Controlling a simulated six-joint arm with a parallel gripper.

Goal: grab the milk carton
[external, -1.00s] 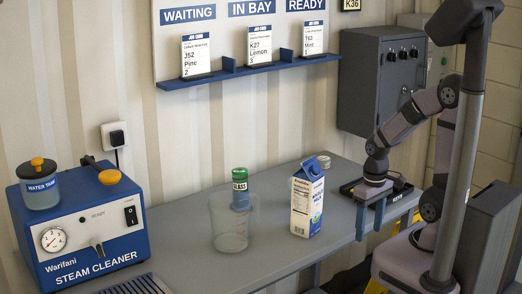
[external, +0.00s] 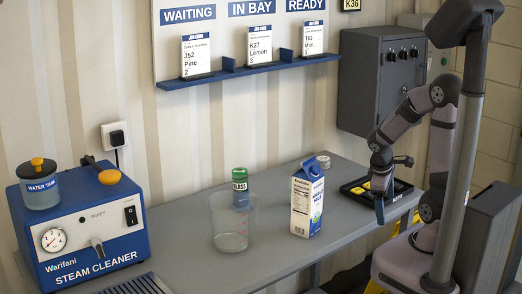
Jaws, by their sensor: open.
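The milk carton (external: 306,203) stands upright on the grey bench, white with a blue gabled top and blue lettering. My gripper (external: 380,212) is to the right of the carton, apart from it, by the front edge of the black key tray. It points down and is seen nearly edge-on, so the gap between its fingers is hard to see. It is open, with nothing visible in it.
A clear measuring jug (external: 231,228) and a green-capped container labelled GLASS (external: 240,187) stand left of the carton. A small round tin (external: 323,162) is behind it. The key tray (external: 404,189) holds yellow items. The steam cleaner (external: 85,225) is far left.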

